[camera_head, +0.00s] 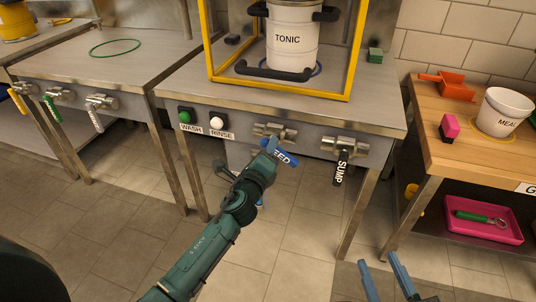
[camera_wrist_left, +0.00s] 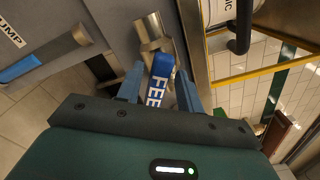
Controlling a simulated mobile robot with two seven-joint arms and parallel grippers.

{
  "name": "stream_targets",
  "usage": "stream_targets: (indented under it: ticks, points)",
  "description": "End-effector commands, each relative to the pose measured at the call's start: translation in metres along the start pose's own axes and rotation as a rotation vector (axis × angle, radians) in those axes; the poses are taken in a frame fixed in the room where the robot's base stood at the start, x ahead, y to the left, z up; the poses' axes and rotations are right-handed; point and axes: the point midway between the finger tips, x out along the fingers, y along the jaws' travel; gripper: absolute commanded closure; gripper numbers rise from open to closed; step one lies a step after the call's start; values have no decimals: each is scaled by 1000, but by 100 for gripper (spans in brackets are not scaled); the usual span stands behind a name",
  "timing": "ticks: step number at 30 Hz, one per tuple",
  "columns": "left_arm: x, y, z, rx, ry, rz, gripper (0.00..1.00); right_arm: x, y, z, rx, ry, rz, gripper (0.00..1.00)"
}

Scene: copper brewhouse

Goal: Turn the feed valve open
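The feed valve (camera_head: 275,133) is a metal fitting on the front panel of the steel bench, and it also shows in the left wrist view (camera_wrist_left: 153,30). Its blue handle (camera_head: 284,157), lettered FEED, slants down to the right in the head view. In the left wrist view the handle (camera_wrist_left: 159,88) lies between the two blue fingers. My left gripper (camera_head: 270,147) is at the handle, with a finger close on each side; whether they press on it cannot be told. My right gripper (camera_head: 385,280) is open and empty at the bottom right, well away from the valve.
The sump valve (camera_head: 345,146), its dark handle hanging down, is just right of the feed valve. The wash button (camera_head: 185,117) and rinse button (camera_head: 217,121) are to the left. A yellow frame (camera_head: 280,91) around a tonic container (camera_head: 291,45) stands above. A wooden bench (camera_head: 470,160) is on the right.

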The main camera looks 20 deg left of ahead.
Motion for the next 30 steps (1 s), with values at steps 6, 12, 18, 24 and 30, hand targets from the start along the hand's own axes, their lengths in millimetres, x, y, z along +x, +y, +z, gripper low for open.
stream_targets:
  ticks: [6, 12, 18, 24, 30]
  points:
    - [-6, 0, 0, -1, 0, 0, 63, 0, 0, -2, 0, -1, 0, 64]
    - [-31, 0, 0, 0, 1, 1, 63, 0, 1, -7, 0, -1, 0, 64]
    - [-53, 0, 0, 0, 0, 1, 63, 0, 2, -9, 0, -1, 0, 64]
    - [-61, 0, -1, -1, 1, 0, 63, 0, 2, -9, 0, 0, 1, 64]
    - [-61, 0, -1, -2, 2, 0, 63, 0, 1, -9, 2, -1, 0, 64]
